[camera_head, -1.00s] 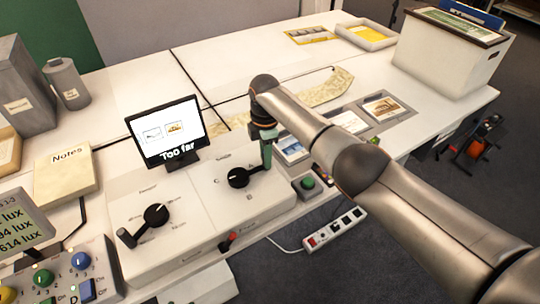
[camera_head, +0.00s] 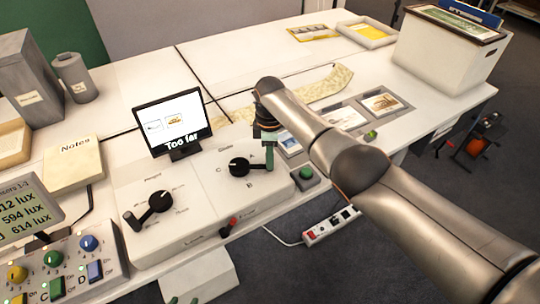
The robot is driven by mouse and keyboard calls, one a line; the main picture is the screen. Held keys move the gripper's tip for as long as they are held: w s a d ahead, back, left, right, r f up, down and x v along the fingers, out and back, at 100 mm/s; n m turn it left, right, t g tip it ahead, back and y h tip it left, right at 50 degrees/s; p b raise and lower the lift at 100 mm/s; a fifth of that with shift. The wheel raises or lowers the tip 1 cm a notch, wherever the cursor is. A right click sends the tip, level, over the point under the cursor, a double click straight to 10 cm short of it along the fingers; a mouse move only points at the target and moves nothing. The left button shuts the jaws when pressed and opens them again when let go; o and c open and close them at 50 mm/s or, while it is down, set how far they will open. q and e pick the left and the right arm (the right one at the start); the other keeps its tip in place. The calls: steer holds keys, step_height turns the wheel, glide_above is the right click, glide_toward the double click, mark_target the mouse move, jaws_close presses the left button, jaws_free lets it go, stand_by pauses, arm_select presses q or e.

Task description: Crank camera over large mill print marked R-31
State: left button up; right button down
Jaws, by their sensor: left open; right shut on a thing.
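My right gripper (camera_head: 268,137) is shut on the green upright handle (camera_head: 269,158) of the right-hand crank (camera_head: 240,167), whose arm points right. The crank sits on a white control panel (camera_head: 205,205). A second crank (camera_head: 160,201) on the left has its dark handle free, toward the lower left. A monitor (camera_head: 173,126) behind the panel shows two small pictures and the words "Too far". Prints lie in a row right of the panel; one (camera_head: 384,103) has a brown picture and another (camera_head: 343,117) is pale. I cannot read their marks. My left gripper is out of view.
A Notes pad (camera_head: 75,165), a lux readout (camera_head: 22,212) and a knob box (camera_head: 65,265) stand at left. A white box (camera_head: 445,55) stands at the back right. A power strip (camera_head: 331,226) is below the front edge. The back table is mostly clear.

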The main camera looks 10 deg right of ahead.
steer(key=shift+a, duration=0.1)
steer(key=c, duration=0.7)
jaws_free()
steer(key=shift+r, duration=0.1)
step_height(320, 180, up, 12)
steer(key=shift+r+p, duration=0.2)
steer(key=shift+p, duration=0.35)
